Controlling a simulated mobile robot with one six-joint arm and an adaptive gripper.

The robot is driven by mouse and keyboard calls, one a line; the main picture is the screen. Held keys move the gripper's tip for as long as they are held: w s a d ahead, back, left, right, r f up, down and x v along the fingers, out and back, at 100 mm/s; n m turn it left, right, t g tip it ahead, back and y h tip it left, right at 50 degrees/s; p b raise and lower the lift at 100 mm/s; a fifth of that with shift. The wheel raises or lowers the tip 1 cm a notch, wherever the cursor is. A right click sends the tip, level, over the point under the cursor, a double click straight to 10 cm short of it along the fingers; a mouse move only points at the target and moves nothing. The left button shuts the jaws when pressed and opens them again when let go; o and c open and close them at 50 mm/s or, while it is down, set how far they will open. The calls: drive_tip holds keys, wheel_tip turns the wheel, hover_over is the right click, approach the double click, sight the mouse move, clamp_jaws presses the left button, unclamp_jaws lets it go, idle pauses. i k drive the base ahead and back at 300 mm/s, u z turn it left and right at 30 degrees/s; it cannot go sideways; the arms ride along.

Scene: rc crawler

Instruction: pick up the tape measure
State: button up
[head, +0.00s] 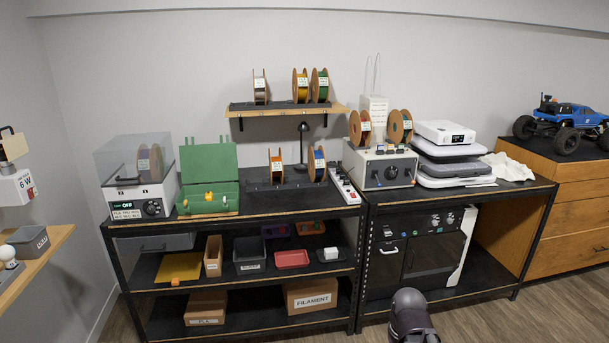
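I cannot make out a tape measure for certain. A small yellow object (209,196) sits in an open green case (208,163) on the left bench top; it is too small to identify. A small white block (330,253) is on the shelf below, also unclear. A dark rounded part of my arm shows at the bottom edge, right of centre. My gripper's fingers are not in view.
The black bench top (255,204) is bare along its front, right of the green case. A filament dryer (143,198), a power strip (344,184) and a grey control box (382,168) stand on the benches. Below are bins, a FILAMENT box (311,298) and a dark cabinet (425,255).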

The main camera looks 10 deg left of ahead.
sight(208, 195)
drive_tip(key=u, duration=0.05)
drive_tip(key=i, duration=1.9)
drive_tip(key=u, duration=1.15)
